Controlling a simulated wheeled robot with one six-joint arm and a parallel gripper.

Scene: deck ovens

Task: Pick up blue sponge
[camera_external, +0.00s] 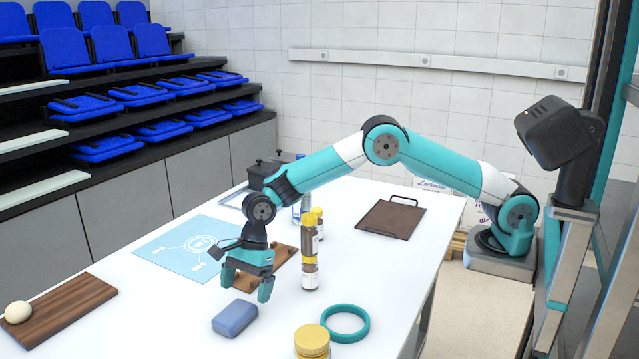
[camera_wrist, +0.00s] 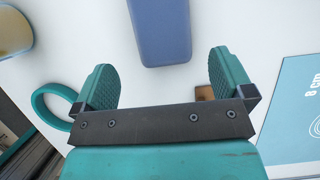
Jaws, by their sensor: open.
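The blue sponge (camera_external: 235,318) lies flat on the white table, near its front edge in the external view. My gripper (camera_external: 246,285) hangs pointing down, just behind and above the sponge, with its teal fingers apart and nothing between them. In the wrist view the sponge (camera_wrist: 161,30) is at the top centre, beyond the fingertips and between their lines. My gripper (camera_wrist: 163,75) shows there with both fingers spread wide. The sponge's far end is cut off by the top of the wrist view.
A teal ring (camera_external: 345,338) and a gold-lidded jar (camera_external: 312,340) stand right of the sponge. Bottles (camera_external: 310,262) stand behind. A wooden board (camera_external: 62,310) with a pale ball (camera_external: 18,312) is at left. A light-blue printed sheet (camera_external: 172,250) lies behind. The table between board and sponge is clear.

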